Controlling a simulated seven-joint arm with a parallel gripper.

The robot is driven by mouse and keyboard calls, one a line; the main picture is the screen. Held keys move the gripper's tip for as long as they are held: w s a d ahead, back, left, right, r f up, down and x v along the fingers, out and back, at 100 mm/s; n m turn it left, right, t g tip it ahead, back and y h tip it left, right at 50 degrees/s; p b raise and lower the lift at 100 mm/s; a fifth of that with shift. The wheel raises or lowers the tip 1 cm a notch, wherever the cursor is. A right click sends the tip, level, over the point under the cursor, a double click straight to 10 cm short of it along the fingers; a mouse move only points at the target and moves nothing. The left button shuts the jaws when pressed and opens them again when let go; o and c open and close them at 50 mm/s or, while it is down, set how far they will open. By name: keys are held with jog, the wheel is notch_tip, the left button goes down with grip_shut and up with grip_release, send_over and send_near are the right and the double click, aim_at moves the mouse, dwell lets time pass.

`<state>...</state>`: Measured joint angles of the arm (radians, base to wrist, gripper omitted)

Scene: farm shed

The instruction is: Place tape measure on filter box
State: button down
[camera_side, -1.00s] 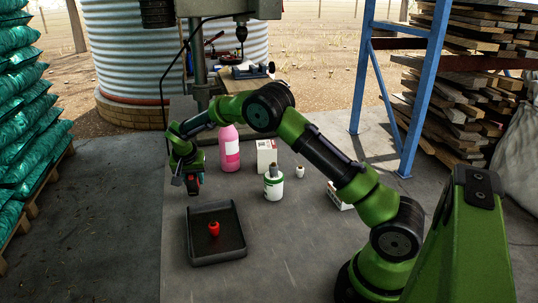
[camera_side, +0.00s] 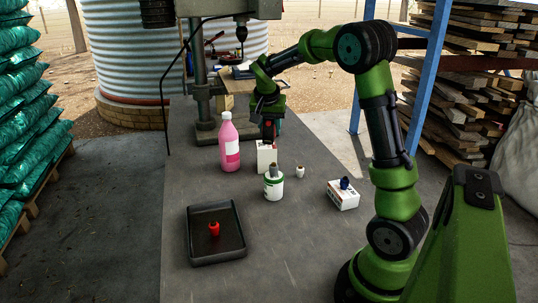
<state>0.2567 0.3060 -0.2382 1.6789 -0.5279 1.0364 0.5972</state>
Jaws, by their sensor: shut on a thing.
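My gripper (camera_side: 268,118) is shut on a small red and dark thing, which looks like the tape measure (camera_side: 268,131). Its jaws point down and hide part of it. It is right over an upright white box (camera_side: 266,157) behind the middle of the bench. I cannot tell whether the held thing touches the box top. A second white box (camera_side: 343,198) lies at the right with a small dark blue thing (camera_side: 345,184) on it. No label is readable, so I cannot tell for sure which is the filter box.
A pink bottle (camera_side: 229,146) stands close left of the upright box. A white and green tin (camera_side: 273,189) stands in front of it, and a small white item (camera_side: 300,171) to the right. A black tray (camera_side: 216,260) holds a red thing (camera_side: 214,229).

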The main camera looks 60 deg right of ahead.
jog(key=s+f, duration=0.2)
jog(key=s, duration=0.4)
send_over(266, 154)
jog(key=w+d, duration=0.2)
jog(key=d, duration=0.2)
jog(key=shift+s+a+f, duration=0.1)
jog(key=shift+a+f, duration=0.05)
jog(key=shift+f, duration=0.4)
jog(key=shift+s+a+f, duration=0.1)
jog(key=shift+f, duration=0.4)
jog(key=shift+w+d+f, duration=0.1)
jog(key=shift+w, duration=0.05)
jog(key=shift+f+n, duration=0.3)
jog(key=shift+f, duration=1.35)
jog(key=shift+f, duration=0.15)
jog(key=c, duration=0.7)
grip_release()
